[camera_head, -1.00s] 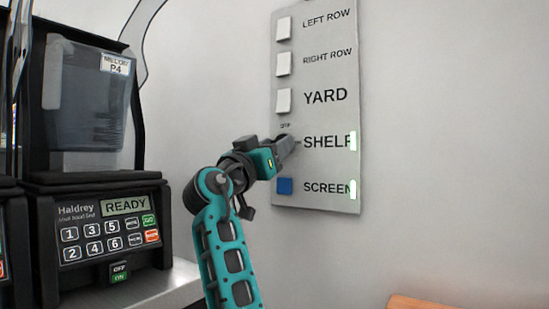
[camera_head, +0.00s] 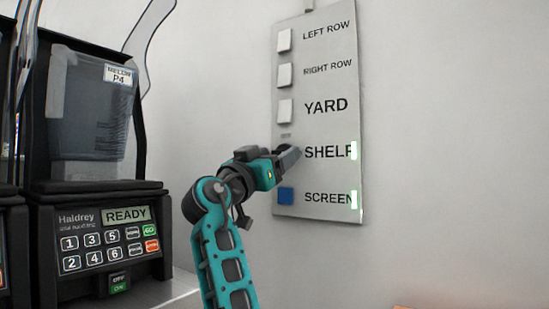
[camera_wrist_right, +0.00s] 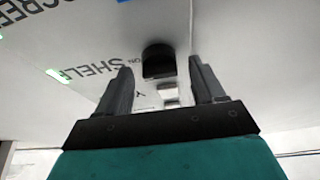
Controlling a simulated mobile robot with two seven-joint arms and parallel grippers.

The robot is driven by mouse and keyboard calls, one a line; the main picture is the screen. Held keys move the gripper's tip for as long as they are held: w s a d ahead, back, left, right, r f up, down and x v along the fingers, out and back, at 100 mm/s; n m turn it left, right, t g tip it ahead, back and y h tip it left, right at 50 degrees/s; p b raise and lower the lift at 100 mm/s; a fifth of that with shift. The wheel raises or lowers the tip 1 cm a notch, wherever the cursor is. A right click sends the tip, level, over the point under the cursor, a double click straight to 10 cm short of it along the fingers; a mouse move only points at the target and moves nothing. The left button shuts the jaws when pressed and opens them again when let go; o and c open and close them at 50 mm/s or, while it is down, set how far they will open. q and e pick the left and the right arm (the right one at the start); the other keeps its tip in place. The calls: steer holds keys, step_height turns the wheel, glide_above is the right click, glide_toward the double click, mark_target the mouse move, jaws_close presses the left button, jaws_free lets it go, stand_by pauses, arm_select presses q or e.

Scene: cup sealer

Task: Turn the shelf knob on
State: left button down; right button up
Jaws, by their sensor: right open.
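The shelf knob (camera_wrist_right: 158,60) is a dark round knob beside the SHELF label on the grey wall panel (camera_head: 345,120). In the head view it is mostly hidden behind my right gripper (camera_head: 291,158), with only a dark bit showing. In the right wrist view, my right gripper (camera_wrist_right: 160,74) is open, its two fingers apart on either side of the knob, with gaps between them and it. I cannot tell how the knob is turned. A green light (camera_head: 354,151) glows beside SHELF. My left gripper is out of view.
White switches sit above the knob, such as the YARD switch (camera_head: 285,111). A blue switch (camera_head: 286,195) for SCREEN is below, with its own green light (camera_head: 354,199). A black sealer machine (camera_head: 95,190) stands at the left. The wall right of the panel is bare.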

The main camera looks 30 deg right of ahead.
steer(key=v, duration=1.3)
stand_by(0.4)
